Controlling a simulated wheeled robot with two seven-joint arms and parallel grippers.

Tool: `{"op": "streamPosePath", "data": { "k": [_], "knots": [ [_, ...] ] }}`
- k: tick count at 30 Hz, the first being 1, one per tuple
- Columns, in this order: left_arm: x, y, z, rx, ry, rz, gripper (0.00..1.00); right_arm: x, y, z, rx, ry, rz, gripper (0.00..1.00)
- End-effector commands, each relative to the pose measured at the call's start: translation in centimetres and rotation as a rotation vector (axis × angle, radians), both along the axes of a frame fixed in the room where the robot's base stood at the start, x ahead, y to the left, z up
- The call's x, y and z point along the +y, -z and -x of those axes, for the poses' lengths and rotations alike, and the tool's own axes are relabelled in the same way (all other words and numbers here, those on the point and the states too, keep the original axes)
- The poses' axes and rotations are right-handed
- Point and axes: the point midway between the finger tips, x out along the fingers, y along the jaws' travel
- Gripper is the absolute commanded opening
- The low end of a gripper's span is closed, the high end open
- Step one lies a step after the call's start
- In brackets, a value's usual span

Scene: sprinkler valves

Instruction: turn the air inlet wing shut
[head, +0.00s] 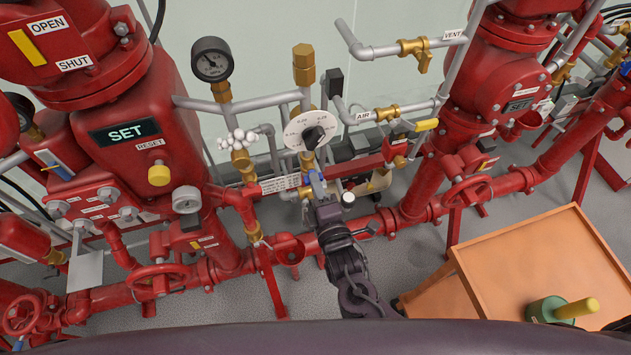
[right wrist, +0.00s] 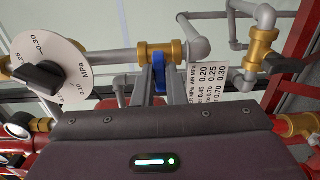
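A blue wing handle (head: 313,180) sits on a brass valve in the pipe below the round white dial. In the right wrist view the blue wing (right wrist: 159,76) hangs from the brass valve body (right wrist: 162,54). My right gripper (head: 320,198) is at this wing. In the right wrist view its two grey fingers (right wrist: 159,84) lie close along both sides of the wing, with little or no gap, so it looks shut on it. The fingers hide part of the wing in the head view. An AIR label (head: 363,116) marks a pipe farther right. My left gripper is not in view.
The dial (head: 306,132) with its black knob is close by; it also shows in the right wrist view (right wrist: 45,76). A printed plate (head: 281,184) and a red pipe (head: 236,196) are to the left. An orange table (head: 520,262) stands front right, with a green-and-yellow object (head: 556,310).

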Motion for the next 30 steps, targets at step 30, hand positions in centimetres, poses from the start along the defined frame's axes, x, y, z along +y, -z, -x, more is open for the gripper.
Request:
{"op": "streamPosePath", "data": {
  "k": [30],
  "knots": [
    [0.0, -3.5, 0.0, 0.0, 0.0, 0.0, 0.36, -1.8, -0.1, 6.8, -0.003, -0.001, 0.021, 0.31]
  ]
}}
